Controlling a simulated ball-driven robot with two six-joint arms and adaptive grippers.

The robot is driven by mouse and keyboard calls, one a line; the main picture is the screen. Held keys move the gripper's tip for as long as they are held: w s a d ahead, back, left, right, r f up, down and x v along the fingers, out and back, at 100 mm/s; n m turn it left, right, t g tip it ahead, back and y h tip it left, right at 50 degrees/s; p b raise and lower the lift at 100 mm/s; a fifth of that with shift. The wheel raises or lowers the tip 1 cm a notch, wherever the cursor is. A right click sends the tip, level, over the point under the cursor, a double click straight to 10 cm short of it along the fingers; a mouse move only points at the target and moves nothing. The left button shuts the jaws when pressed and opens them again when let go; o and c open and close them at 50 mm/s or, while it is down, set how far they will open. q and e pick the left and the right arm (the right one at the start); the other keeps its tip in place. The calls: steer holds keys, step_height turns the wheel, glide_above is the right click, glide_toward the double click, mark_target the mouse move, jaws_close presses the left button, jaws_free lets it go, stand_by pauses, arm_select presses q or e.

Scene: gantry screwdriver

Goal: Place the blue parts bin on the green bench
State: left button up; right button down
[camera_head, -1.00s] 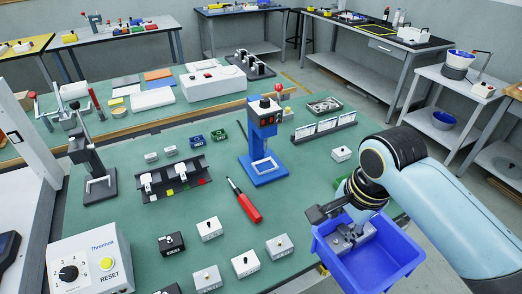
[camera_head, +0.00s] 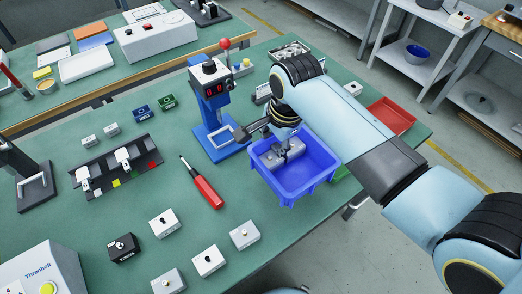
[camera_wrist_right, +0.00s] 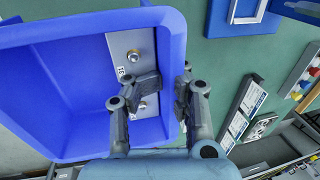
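The blue parts bin (camera_head: 318,172) is in the head view, over the right part of the green bench (camera_head: 150,205). A grey-white part with knobs lies inside it. My right gripper (camera_head: 264,142) is shut on the bin's wall, one finger inside and one outside. The right wrist view shows the bin (camera_wrist_right: 60,80) at left and the right gripper's fingers (camera_wrist_right: 164,93) on either side of its wall. I cannot tell whether the bin's base touches the bench. My left gripper is not in view.
A blue press stand (camera_head: 212,100) is close left of the bin. A red tray (camera_head: 390,116) and a partly hidden green bin (camera_head: 341,174) are to its right. A red screwdriver (camera_head: 205,188) and white switch boxes (camera_head: 208,261) lie at left and front. The bench edge is near.

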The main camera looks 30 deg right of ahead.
steer(key=shift+w+a+f, duration=0.35)
steer(key=shift+w+f, duration=0.15)
steer(key=shift+w, duration=0.1)
steer(key=shift+w+a+f, duration=0.3)
steer(key=shift+w+f, duration=0.15)
steer(key=shift+w, duration=0.15)
step_height(320, 180, down, 4)
steer(key=shift+r+b, duration=0.1)
steer(key=shift+b, duration=0.25)
steer(key=c, duration=2)
jaws_free()
steer(key=shift+s, duration=0.1)
steer(key=o, duration=0.7)
steer(key=shift+c, duration=0.2)
steer(key=r, duration=0.4)
steer(key=s+r+p, duration=0.1)
steer(key=r, duration=0.3)
steer(key=s+r+p, duration=0.1)
steer(key=r, duration=0.3)
steer(key=shift+s+d, duration=0.1)
steer(key=shift+s, duration=0.1)
